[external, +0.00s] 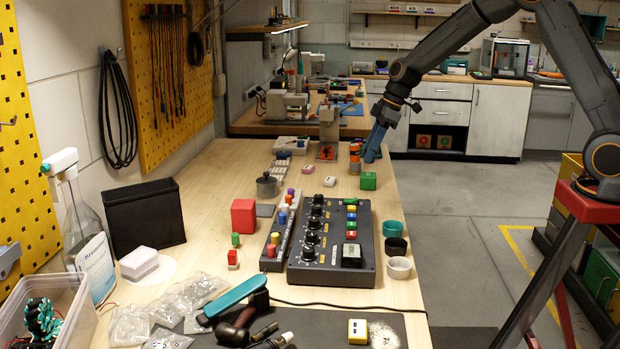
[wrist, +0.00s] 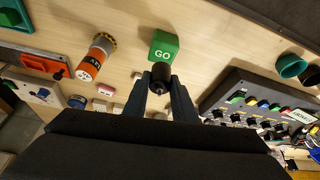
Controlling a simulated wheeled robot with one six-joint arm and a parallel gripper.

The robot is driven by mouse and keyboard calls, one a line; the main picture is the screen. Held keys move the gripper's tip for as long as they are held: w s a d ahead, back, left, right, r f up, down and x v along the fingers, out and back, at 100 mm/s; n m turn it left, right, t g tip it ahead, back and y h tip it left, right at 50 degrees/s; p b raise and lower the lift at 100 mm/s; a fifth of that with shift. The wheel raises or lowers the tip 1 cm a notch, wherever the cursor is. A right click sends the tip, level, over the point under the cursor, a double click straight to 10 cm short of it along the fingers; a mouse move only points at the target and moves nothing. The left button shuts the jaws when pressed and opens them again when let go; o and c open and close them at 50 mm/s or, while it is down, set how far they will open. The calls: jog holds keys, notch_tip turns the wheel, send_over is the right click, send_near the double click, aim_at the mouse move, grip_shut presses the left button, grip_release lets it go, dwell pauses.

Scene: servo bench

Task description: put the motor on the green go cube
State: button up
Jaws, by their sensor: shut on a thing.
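The motor (wrist: 161,74) is a small dark cylinder with a thin shaft. It sits between the fingertips of my gripper (wrist: 162,84), which is shut on it. The green go cube (wrist: 162,46), marked GO in white, lies just beyond the motor in the wrist view, and the motor overlaps its lower edge. In the external view the green cube (external: 368,181) stands on the bench near its right edge, with my gripper (external: 371,155) just above it. I cannot make out the motor there, nor tell whether it touches the cube.
An orange labelled cylinder (wrist: 94,61) stands to the left of the cube. A black control box (external: 333,242) with knobs and coloured buttons is nearer the camera, with several round cups (external: 391,228) beside it.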

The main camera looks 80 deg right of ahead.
jog(key=shift+f+p, duration=0.45)
jog(key=shift+f, duration=1.4)
jog(key=shift+f, duration=0.15)
jog(key=o, duration=1.1)
